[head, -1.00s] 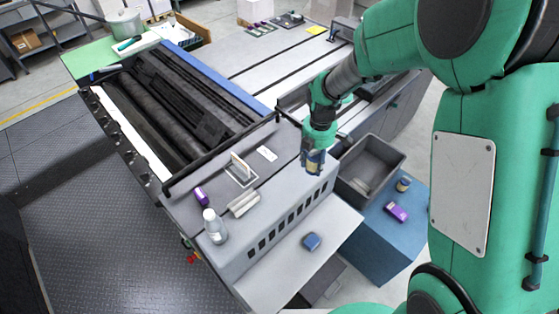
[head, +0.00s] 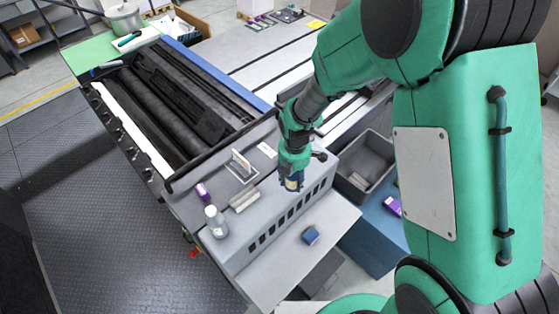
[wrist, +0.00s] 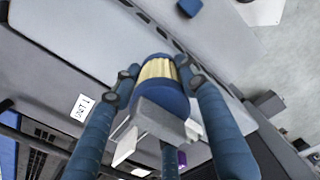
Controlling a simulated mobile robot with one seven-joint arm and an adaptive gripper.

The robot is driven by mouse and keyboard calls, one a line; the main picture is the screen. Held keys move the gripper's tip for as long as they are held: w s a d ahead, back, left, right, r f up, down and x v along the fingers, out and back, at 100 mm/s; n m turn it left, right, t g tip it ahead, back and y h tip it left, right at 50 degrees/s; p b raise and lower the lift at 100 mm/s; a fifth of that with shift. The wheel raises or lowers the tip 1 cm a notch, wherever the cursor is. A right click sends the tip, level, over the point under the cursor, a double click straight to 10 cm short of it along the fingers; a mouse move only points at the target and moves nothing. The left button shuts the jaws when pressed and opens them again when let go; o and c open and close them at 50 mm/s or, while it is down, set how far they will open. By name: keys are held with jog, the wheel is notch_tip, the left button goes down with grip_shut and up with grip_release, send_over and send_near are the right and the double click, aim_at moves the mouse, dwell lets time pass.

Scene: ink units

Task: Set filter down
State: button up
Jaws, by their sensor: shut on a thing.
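The filter (wrist: 158,72) is a short cylinder with a blue cap and a pale yellow pleated band; in the head view it shows as a small blue and yellow piece (head: 292,184). My gripper (head: 291,178) is shut on it, with fingers on both sides of it in the wrist view (wrist: 155,85). In the head view the filter is over the right end of the grey machine top (head: 267,207). I cannot tell whether its lower end touches the surface.
A blue block (head: 310,235) lies on the lower shelf. A grey bin (head: 364,160) stands at right.

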jog(key=shift+w, duration=0.15)
jog(key=w+a, duration=0.1)
jog(key=w, duration=0.4)
jog(key=w+a+f+p, duration=0.1)
jog(key=w+a, duration=0.1)
jog(key=w, duration=0.3)
jog(key=w+a+p, duration=0.1)
jog(key=w+a, duration=0.1)
jog(key=w, duration=0.3)
jog(key=shift+f, duration=0.2)
jog(key=shift+d+f, duration=0.1)
jog(key=shift+f+p, duration=0.5)
jog(key=shift+f, duration=1.15)
jog(key=shift+f, duration=0.15)
jog(key=o, duration=1.3)
